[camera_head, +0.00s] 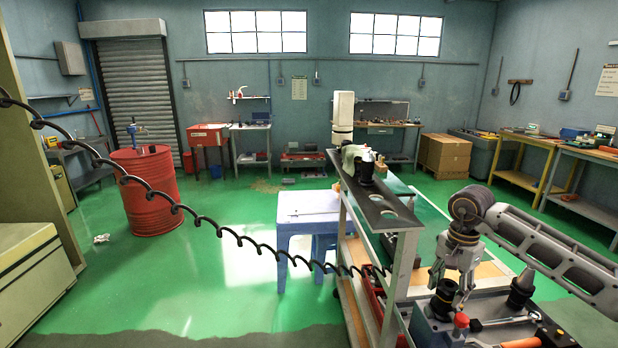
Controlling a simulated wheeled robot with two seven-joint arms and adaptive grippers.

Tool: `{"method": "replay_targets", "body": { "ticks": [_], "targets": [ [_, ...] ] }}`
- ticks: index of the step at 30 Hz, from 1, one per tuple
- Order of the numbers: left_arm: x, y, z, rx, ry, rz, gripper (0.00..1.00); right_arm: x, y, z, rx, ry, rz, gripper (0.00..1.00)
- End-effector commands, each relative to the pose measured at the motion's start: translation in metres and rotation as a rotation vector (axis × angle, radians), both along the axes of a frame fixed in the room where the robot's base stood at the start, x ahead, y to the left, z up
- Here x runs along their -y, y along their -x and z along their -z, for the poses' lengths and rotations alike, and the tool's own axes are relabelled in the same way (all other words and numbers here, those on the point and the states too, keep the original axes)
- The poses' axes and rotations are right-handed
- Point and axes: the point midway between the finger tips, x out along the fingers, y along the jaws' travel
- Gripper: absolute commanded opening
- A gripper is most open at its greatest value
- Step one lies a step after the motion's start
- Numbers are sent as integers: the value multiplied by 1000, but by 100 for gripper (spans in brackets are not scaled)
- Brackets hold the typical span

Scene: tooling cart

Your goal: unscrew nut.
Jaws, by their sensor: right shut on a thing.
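My right gripper (451,296) comes in from the right and points down over the cart top. Its fingers are shut around the upper part of a dark round tool holder (440,306), where the nut sits. The nut is small and partly hidden by the fingers, so its edge is hard to make out. The holder stands upright on the grey cart top (425,326). A second dark, cone-shaped holder (521,289) stands to the right, apart from the gripper. My left gripper is not in view.
A red-capped piece (461,321) and a metal wrench (505,321) are close to the gripper. A black shelf with round holes (388,216) stands behind, on the cart's left side. A coiled black cable (230,233) hangs across the view. Green floor lies open left of the cart.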

Motion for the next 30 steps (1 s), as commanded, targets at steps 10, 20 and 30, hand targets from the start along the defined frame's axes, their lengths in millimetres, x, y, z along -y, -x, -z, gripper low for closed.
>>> {"method": "replay_targets", "body": {
  "ticks": [10, 20, 30],
  "targets": [
    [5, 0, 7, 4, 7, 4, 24, 1, -1, 1, 2, 1, -193, 10],
    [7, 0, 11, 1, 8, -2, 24, 1, 0, 1, 2, 2, -375, 10],
    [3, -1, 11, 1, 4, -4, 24, 1, 0, 0, 2, 2, -427, 9]
  ]
}}
